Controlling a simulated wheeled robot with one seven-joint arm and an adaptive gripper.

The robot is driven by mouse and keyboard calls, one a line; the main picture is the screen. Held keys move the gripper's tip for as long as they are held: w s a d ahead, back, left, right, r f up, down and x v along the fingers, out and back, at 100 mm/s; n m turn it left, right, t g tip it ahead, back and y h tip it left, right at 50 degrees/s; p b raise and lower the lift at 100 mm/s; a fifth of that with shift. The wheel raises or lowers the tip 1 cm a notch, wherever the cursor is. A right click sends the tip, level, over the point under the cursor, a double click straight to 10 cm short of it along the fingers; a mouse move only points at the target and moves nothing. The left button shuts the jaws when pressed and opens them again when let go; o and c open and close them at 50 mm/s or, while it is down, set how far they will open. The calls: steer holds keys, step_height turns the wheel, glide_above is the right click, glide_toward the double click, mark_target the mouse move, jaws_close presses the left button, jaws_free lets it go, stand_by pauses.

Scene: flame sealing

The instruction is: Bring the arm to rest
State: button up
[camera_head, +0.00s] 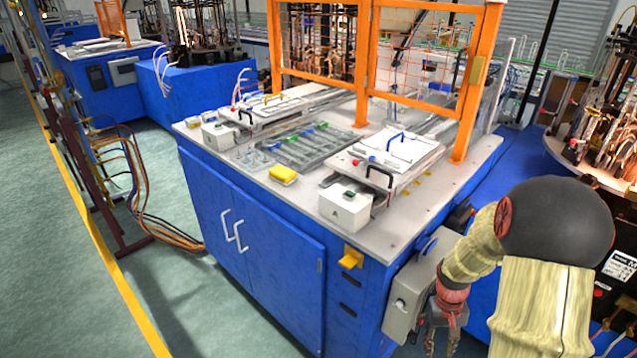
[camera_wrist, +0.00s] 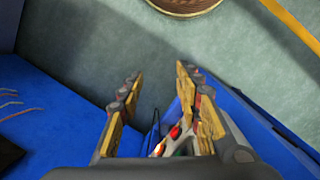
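My arm is in the right foreground of the head view, bent, with wrapped light-coloured links and a dark round joint. My gripper (camera_head: 443,328) hangs low there, beside the right side of the blue cabinet (camera_head: 262,262) and close in the picture to a grey box (camera_head: 408,296) on that side. In the wrist view my gripper (camera_wrist: 160,92) has its two fingers well apart, with floor and blue surface showing between them. It is open and no held object shows. Small red and white parts show near the base of the right finger; I cannot tell what they are.
The worktop (camera_head: 413,215) carries trays, a white box (camera_head: 345,204) and a yellow block (camera_head: 283,174), below an orange frame (camera_head: 363,65). Machinery with copper-coloured parts (camera_head: 612,135) stands at the right. Open green floor (camera_head: 60,250) lies at the left.

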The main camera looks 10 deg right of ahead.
steer(key=s+a+r+n+t+p, duration=0.1)
steer(key=s+a+r+t, duration=0.1)
steer(key=a+r, duration=0.5)
steer(key=s+a+r+n+t+p, duration=0.1)
steer(key=s+a+r+t, duration=0.2)
steer(key=r, duration=1.4)
steer(key=s+a+r+n+t+p, duration=0.1)
steer(key=s+a+r+t, duration=0.1)
steer(key=s+a+r, duration=0.4)
steer(key=a+r, duration=0.5)
steer(key=r, duration=0.1)
steer(key=shift+t+p, duration=0.3)
steer(key=shift+c, duration=0.5)
